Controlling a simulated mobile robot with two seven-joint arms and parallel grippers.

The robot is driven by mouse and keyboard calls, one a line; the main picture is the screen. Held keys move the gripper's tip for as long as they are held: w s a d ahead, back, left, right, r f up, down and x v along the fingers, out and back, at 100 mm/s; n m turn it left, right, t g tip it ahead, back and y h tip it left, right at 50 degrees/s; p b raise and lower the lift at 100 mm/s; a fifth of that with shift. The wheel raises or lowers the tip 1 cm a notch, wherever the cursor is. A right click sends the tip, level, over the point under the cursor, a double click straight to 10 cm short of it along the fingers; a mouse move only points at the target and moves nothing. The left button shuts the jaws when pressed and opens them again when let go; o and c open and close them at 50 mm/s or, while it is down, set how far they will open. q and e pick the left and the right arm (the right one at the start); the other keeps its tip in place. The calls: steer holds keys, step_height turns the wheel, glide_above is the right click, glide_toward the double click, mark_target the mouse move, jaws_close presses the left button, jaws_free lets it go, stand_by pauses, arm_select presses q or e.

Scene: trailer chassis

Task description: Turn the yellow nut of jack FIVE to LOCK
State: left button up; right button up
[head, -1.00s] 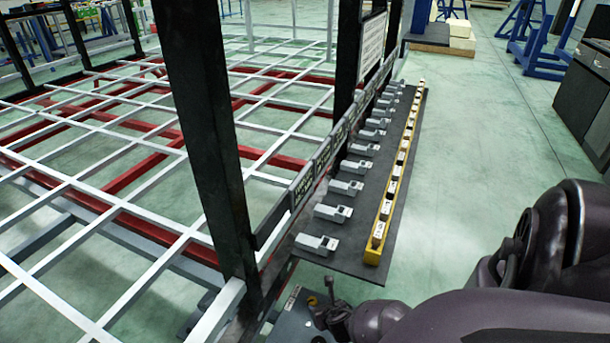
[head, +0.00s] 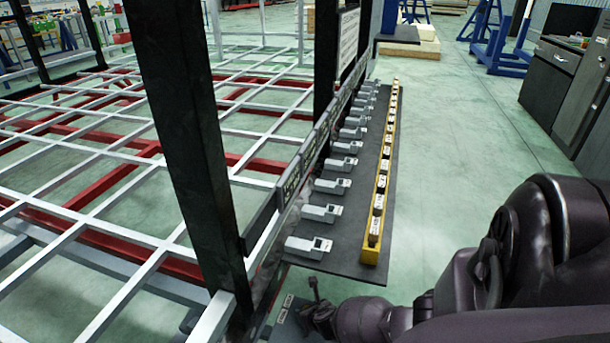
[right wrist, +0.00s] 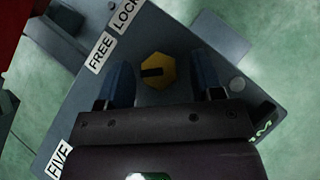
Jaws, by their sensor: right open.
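In the right wrist view the yellow six-sided nut (right wrist: 165,78) sits on a grey plate (right wrist: 175,25). A dark bar on it points left, more toward the FREE label (right wrist: 103,52) than the LOCK label (right wrist: 126,14). The FIVE label (right wrist: 60,160) is at the lower left. My right gripper (right wrist: 162,68) is open, its blue fingers to the left and right of the nut with visible gaps. I cannot tell how far the tips are above the plate. In the head view the nut cannot be made out. My left gripper is not in view.
A dark shelf (head: 345,240) carries a row of grey blocks (head: 308,246) and a yellow strip (head: 384,170) with labelled knobs. A black post (head: 185,150) and white frame bars (head: 100,240) stand at left. The floor (head: 460,130) at right is clear.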

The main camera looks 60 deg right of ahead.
steer(key=shift+w, duration=0.15)
steer(key=shift+c, duration=0.4)
steer(key=c, duration=0.9)
steer(key=shift+o, duration=0.2)
